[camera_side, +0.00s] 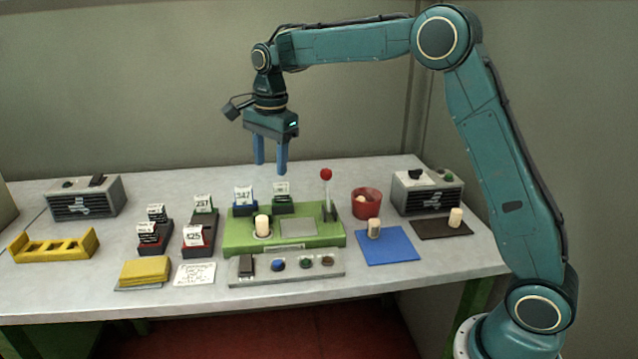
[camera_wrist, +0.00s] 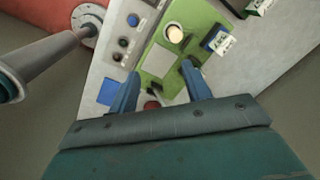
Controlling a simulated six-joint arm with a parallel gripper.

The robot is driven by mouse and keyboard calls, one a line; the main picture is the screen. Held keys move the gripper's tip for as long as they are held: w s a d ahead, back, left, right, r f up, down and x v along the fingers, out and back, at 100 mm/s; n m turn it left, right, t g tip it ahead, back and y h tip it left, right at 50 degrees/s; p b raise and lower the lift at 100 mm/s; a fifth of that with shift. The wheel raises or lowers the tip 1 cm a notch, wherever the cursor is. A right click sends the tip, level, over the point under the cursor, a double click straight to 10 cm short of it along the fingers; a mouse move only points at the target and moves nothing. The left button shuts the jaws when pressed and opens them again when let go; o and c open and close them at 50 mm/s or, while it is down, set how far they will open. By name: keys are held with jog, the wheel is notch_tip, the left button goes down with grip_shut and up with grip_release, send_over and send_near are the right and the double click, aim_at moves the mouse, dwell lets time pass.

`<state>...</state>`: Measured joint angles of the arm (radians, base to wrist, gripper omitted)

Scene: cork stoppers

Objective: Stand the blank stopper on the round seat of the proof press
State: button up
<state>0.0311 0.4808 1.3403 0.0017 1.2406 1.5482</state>
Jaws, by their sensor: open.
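The green proof press (camera_side: 235,241) stands mid-table, with a pale plain stopper (camera_side: 263,225) upright on the round seat at its left. That stopper also shows in the wrist view (camera_wrist: 175,34). A second stopper (camera_side: 374,228) with a darker side stands on the blue mat (camera_side: 400,248). A third pale stopper (camera_side: 455,218) is on the dark mat (camera_side: 430,229). My gripper (camera_side: 271,168) is open and empty, high above the back of the press. In the wrist view its fingers (camera_wrist: 160,84) are spread apart over the press. Stopper markings are too small to read.
The press's red-knobbed lever (camera_side: 326,175) sticks up at its right. A red cup (camera_side: 367,205) holds a pale item. Number stamps in dark holders (camera_side: 197,240), a yellow rack (camera_side: 50,247), a yellow pad (camera_side: 145,271) and a grey button strip (camera_side: 255,273) stand around it.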

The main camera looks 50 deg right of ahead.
jog(key=s+a+r+n+t, duration=0.1)
jog(key=s+r+n, duration=0.35)
jog(key=s, duration=0.45)
jog(key=s+r+n+t, duration=0.1)
jog(key=s+r+n, duration=0.3)
jog(key=s, duration=0.6)
jog(key=s+f+n+t, duration=0.1)
jog(key=s+f+n, duration=0.2)
jog(key=s+n, duration=0.2)
jog(key=s+f+n+t, duration=0.1)
jog(key=s+f+n, duration=0.2)
jog(key=s, duration=0.7)
jog(key=shift+s+a+f+n+t, duration=0.2)
jog(key=shift+a+n+t, duration=0.1)
jog(key=shift+n, duration=0.55)
